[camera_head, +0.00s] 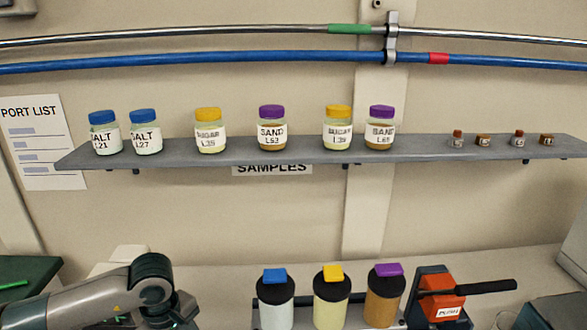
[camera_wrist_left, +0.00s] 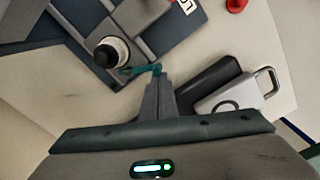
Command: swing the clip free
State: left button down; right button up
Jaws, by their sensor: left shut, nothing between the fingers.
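A small teal piece (camera_wrist_left: 140,70), which looks like the clip, lies beside a black-topped post with a white collar (camera_wrist_left: 107,53) in the left wrist view. The post stands on a dark blue-grey fixture (camera_wrist_left: 75,18). My left gripper (camera_wrist_left: 158,78) is shut and empty, its fingertips at the right end of the teal piece. I cannot tell whether they touch. In the head view my left arm comes in at the lower left, and its fingers are not clearly visible. The right gripper is in neither view.
Right of the fingers lie a black block (camera_wrist_left: 208,86) and a pale handled case (camera_wrist_left: 238,102). A red item (camera_wrist_left: 236,5) is at the top. A shelf (camera_head: 320,151) of jars spans the wall. Lidded containers (camera_head: 330,308) and an orange device (camera_head: 442,298) stand on the bench.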

pick_arm(q)
jog(key=shift+s+d, duration=0.1)
jog(key=shift+d, duration=0.05)
jog(key=shift+s+d+b, duration=0.35)
jog(key=shift+d, duration=0.2)
dwell(0.5)
jog(key=shift+s+d+b, duration=0.15)
jog(key=shift+d+b, duration=0.1)
jog(key=shift+b, duration=0.05)
notch_tip(320, 180, up, 7)
jog(key=a+p, duration=0.1)
jog(key=shift+p, duration=0.4)
dwell(0.5)
jog(key=shift+a+r, duration=0.1)
